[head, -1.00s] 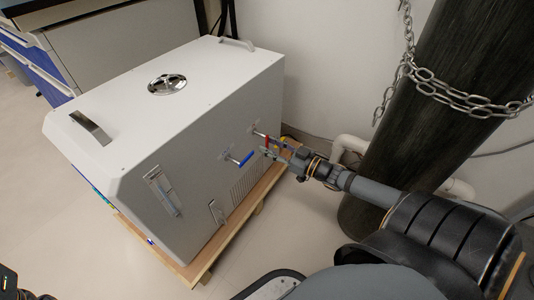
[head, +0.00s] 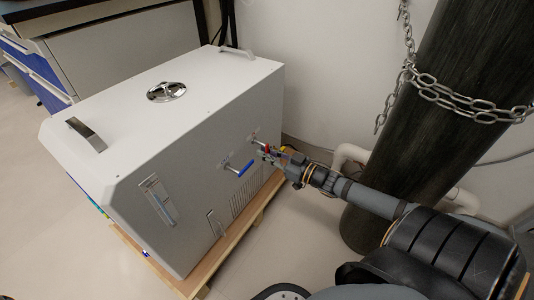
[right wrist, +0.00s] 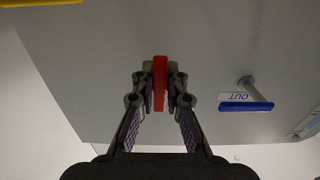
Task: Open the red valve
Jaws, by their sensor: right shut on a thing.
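The red valve (head: 267,149) is a small red lever on the side face of the white distiller (head: 190,160). In the right wrist view the red lever (right wrist: 160,82) stands upright in the picture, between my fingers. My right gripper (head: 271,156) reaches in from the right and is shut on this lever. Its two fingertips (right wrist: 160,92) press on both sides of the lever in the right wrist view. My left gripper is not in view.
A blue valve lever (head: 239,170) sits to the left of the red one, by an "OUT" label (right wrist: 238,97). A yellow lever (right wrist: 40,2) is on the other side. A dark cylinder (head: 425,120) with a chain stands at the right. The distiller rests on a wooden pallet (head: 255,215).

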